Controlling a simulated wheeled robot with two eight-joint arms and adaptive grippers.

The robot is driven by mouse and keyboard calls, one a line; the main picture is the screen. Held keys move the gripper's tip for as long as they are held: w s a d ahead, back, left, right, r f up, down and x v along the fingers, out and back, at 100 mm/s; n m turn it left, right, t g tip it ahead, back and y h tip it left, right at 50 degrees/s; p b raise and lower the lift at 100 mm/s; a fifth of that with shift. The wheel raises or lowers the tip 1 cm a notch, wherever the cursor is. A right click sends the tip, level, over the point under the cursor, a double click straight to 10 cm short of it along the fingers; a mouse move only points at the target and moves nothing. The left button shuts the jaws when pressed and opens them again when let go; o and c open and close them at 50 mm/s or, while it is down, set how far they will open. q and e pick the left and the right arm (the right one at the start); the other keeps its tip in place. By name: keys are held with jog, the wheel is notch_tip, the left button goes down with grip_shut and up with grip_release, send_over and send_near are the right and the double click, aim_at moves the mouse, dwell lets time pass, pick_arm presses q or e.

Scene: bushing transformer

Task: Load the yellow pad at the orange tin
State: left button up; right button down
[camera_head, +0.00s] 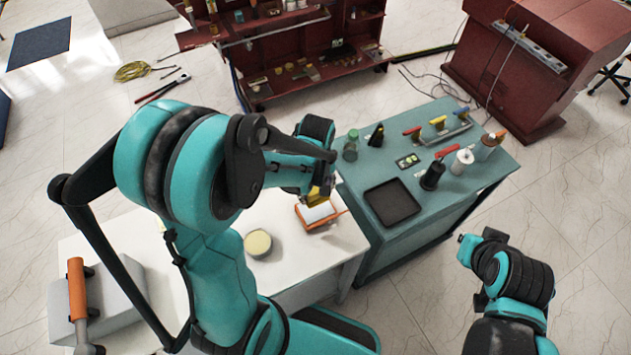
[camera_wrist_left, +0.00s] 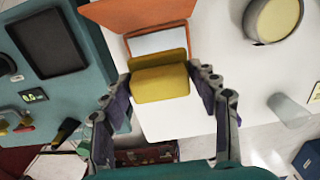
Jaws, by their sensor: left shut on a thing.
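My left gripper (camera_head: 322,188) is shut on the yellow pad (camera_wrist_left: 160,83), which lies between its two fingers in the wrist view. In the head view the yellow pad (camera_head: 318,196) shows just under the gripper, at the upper edge of the orange tin (camera_head: 301,214). The tin sits on the white table with its pale inside facing up. In the wrist view the orange tin (camera_wrist_left: 158,38) is just beyond the pad, which hides its near part. I cannot tell whether pad and tin touch.
A round cream-topped tin (camera_head: 257,243) stands on the white table (camera_head: 285,280). The teal bench (camera_head: 405,240) to the right holds a black tray (camera_head: 392,203), bottles and colored-handled tools.

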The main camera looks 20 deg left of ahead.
aim_at(316, 209)
pick_arm(q)
jog(key=shift+f+b, duration=2.05)
jog(key=shift+f, duration=0.75)
jog(key=shift+f+b, duration=0.55)
jog(key=shift+b, duration=0.1)
jog(key=shift+r+p, duration=2.65)
jog(key=shift+r, duration=0.9)
